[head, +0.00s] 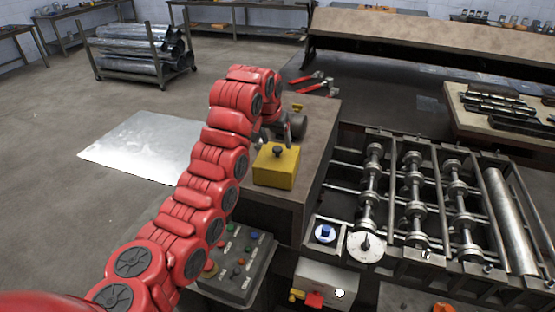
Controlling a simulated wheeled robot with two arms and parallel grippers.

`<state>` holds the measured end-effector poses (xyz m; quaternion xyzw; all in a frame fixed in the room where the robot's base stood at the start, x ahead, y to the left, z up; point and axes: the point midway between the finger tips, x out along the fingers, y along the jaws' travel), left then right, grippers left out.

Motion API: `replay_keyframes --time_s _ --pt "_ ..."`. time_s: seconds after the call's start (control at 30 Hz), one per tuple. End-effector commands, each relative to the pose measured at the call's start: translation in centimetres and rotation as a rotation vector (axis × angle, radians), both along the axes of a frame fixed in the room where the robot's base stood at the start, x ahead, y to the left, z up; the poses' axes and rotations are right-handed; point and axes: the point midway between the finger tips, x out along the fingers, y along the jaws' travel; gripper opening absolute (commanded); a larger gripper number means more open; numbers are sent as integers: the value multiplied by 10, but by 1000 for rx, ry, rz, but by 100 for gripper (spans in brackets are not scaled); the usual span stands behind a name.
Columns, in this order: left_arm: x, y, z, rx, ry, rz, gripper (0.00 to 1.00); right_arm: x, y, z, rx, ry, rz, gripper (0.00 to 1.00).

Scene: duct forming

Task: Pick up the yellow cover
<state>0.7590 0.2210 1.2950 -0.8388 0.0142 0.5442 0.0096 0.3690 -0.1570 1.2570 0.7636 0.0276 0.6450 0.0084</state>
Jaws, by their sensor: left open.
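The yellow cover (275,170) is a box with a dark round knob (278,151) on top. It sits on the brown workbench (316,140), near its front left. My left arm comes in from the lower left and bends over at the bench. My left gripper (276,136) is open just behind the knob, with its dark fingers pointing down toward the cover. The picture does not show whether a finger touches the knob. My right gripper is not in view.
Red-handled tools (318,85) lie at the bench's back. A roller machine (425,200) stands to the right. A control panel (240,265) with coloured buttons is in front of the bench. A sheet of metal (140,145) lies on the floor at left.

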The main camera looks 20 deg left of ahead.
Motion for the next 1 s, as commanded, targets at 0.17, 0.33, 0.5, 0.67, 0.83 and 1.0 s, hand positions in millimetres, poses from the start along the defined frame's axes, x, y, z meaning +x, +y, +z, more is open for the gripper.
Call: replay_keyframes --time_s 0.17,0.33,0.5,0.67,0.83,1.0 --pt "10 4 -16 -2 7 -1 73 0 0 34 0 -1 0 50" --pt "18 4 -35 0 2 0 73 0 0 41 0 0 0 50" --pt "19 4 -39 0 1 0 73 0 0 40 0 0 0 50" --pt "19 4 -39 0 0 0 59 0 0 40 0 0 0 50" --pt "19 4 -39 0 0 0 28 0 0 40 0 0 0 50" --pt "19 4 -39 0 0 0 0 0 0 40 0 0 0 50"
